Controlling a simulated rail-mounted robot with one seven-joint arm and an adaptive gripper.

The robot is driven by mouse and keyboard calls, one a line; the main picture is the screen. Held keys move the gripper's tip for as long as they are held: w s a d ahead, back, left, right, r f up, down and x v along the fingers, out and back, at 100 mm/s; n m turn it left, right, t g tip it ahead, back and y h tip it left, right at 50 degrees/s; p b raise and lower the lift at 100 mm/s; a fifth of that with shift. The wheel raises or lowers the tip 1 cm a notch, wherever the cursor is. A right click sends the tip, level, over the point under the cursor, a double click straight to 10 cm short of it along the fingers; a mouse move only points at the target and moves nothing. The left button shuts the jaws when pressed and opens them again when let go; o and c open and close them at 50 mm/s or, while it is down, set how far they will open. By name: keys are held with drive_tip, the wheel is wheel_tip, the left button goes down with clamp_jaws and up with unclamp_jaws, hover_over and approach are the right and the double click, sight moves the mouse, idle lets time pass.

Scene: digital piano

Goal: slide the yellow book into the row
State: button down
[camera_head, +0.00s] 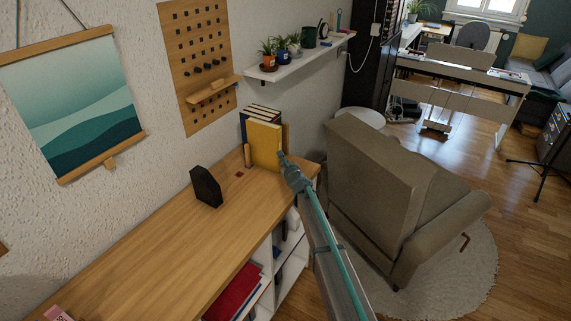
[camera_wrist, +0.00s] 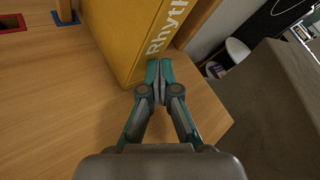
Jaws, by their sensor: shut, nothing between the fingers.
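The yellow book (camera_head: 264,146) stands upright at the far end of the wooden desk, in front of a row of dark books (camera_head: 258,112). In the wrist view the yellow book (camera_wrist: 130,35) fills the upper middle, with white lettering along its spine. My gripper (camera_head: 283,158) is shut and empty at the book's lower right. In the wrist view my gripper's closed fingertips (camera_wrist: 160,66) are close to the lettered spine; I cannot tell whether they touch it. A wooden upright (camera_head: 247,156) stands at the book's left side. Most of the row is hidden behind the yellow book.
A black block-shaped object (camera_head: 206,187) stands on the desk (camera_head: 180,235), left of the books. A small red-framed marker (camera_head: 239,174) lies between them. A beige armchair (camera_head: 375,180) is close at right. A wall shelf (camera_head: 300,58) with plants hangs above. The middle desk is clear.

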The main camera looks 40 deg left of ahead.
sight(278, 161)
drive_tip(key=shift+s+a+p, duration=0.2)
drive_tip(key=shift+a+p, duration=0.7)
drive_tip(key=shift+a, duration=0.1)
drive_tip(key=shift+s+a+p, duration=0.2)
drive_tip(key=shift+a+p, duration=0.7)
drive_tip(key=shift+a, duration=0.1)
idle(1.2)
drive_tip(key=shift+s+a, duration=0.25)
drive_tip(key=shift+a, duration=0.8)
idle(0.7)
drive_tip(key=shift+d, duration=0.1)
drive_tip(key=shift+w+d+b, duration=0.25)
drive_tip(key=shift+d+b, duration=0.35)
drive_tip(key=shift+d, duration=0.35)
drive_tip(key=shift+w+d+f+b, duration=0.15)
drive_tip(key=shift+d+b, duration=0.8)
drive_tip(key=shift+d, duration=0.05)
drive_tip(key=shift+w+d+b, duration=0.25)
drive_tip(key=shift+d+b, duration=0.55)
drive_tip(key=shift+d, duration=0.3)
drive_tip(key=shift+w+d, duration=0.1)
drive_tip(key=shift+d, duration=0.25)
